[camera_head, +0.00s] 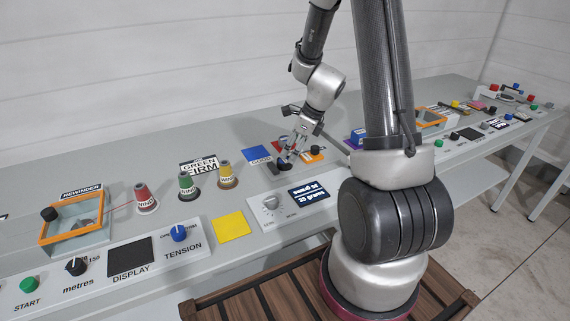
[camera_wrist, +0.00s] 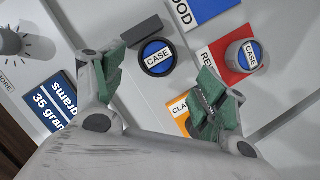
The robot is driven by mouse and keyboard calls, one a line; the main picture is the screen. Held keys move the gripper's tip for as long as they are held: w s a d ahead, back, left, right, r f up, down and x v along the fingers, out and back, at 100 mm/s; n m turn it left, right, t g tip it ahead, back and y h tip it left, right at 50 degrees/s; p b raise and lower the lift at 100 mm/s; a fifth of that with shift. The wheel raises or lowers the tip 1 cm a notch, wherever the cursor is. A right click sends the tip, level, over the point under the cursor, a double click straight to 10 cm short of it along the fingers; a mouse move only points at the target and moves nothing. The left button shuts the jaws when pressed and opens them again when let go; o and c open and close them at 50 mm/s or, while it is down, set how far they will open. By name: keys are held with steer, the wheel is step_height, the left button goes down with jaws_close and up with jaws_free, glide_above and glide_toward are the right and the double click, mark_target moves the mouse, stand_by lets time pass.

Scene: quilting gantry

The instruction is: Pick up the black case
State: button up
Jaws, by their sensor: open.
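The black case (camera_wrist: 157,57) is a round black disc with a blue CASE label. It lies flat on the light grey bench, near the upper middle of the wrist view. My gripper (camera_wrist: 163,86) is open and empty, its green-padded fingers spread to the left and right of the case's near side. The case shows just beyond the fingertips, and I cannot tell their height above it. In the head view my gripper (camera_head: 291,152) points down over the bench's middle, partly hiding the small items there.
A grey case (camera_wrist: 244,55) with the same label sits on a red card (camera_wrist: 222,62). A dark grey block (camera_wrist: 142,30) lies close behind the black case. An orange card (camera_wrist: 181,112) is partly behind my right finger. The scale display (camera_wrist: 50,103) lies left.

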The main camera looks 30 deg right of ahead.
mark_target(286, 160)
steer(key=x, duration=0.4)
steer(key=shift+w+a+f, duration=0.1)
steer(key=shift+a+f, duration=0.05)
steer(key=shift+a, duration=0.2)
steer(key=c, duration=1.1)
